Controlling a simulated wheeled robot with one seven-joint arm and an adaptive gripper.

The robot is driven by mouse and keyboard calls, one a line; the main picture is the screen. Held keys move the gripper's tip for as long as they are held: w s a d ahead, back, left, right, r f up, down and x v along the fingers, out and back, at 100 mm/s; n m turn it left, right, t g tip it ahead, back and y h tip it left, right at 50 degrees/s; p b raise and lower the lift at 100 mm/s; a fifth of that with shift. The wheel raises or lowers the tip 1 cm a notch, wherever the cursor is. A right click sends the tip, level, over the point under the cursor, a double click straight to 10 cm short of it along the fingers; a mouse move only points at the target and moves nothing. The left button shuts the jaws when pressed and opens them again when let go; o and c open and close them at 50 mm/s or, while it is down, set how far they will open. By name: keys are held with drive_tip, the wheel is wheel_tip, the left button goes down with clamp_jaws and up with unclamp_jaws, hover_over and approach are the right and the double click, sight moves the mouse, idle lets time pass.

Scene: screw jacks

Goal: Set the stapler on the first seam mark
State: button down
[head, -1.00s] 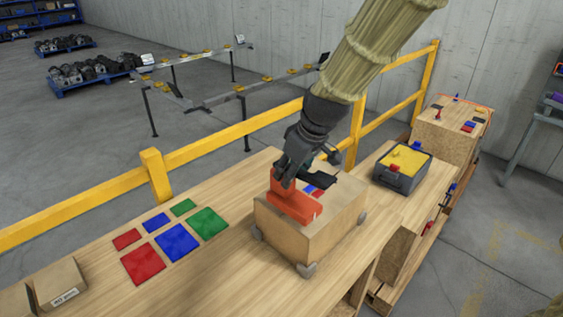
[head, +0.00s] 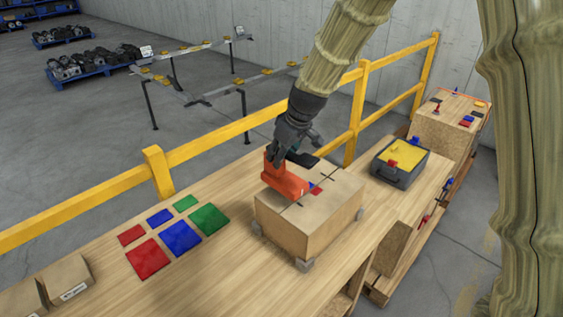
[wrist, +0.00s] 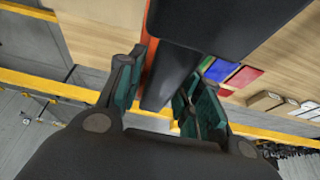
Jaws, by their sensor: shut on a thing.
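The orange-red stapler (head: 286,181) is in my gripper (head: 279,160), at the far left edge of the cardboard box (head: 322,216). I cannot tell whether the stapler touches the box top or hovers just above it. The box top has a lengthwise seam with short dark cross marks; one mark (head: 325,178) shows right of the stapler. The stapler may hide part of the seam.
The box stands on a wooden bench (head: 225,265). Red, blue and green squares (head: 181,237) lie to its left, with smaller boxes (head: 68,277) beyond. A grey bin with yellow contents (head: 401,162) is at right. A yellow rail (head: 225,132) runs behind the bench.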

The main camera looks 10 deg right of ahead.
sight(281, 176)
drive_tip(key=shift+f+p, duration=0.65)
drive_tip(key=shift+f, duration=0.95)
drive_tip(key=shift+f, duration=0.15)
drive_tip(key=c, duration=1)
unclamp_jaws()
drive_tip(key=shift+s, duration=0.1)
drive_tip(key=shift+o, duration=0.2)
drive_tip(key=shift+b+v, duration=1.75)
drive_tip(key=shift+v, duration=4.35)
drive_tip(key=shift+a, duration=0.1)
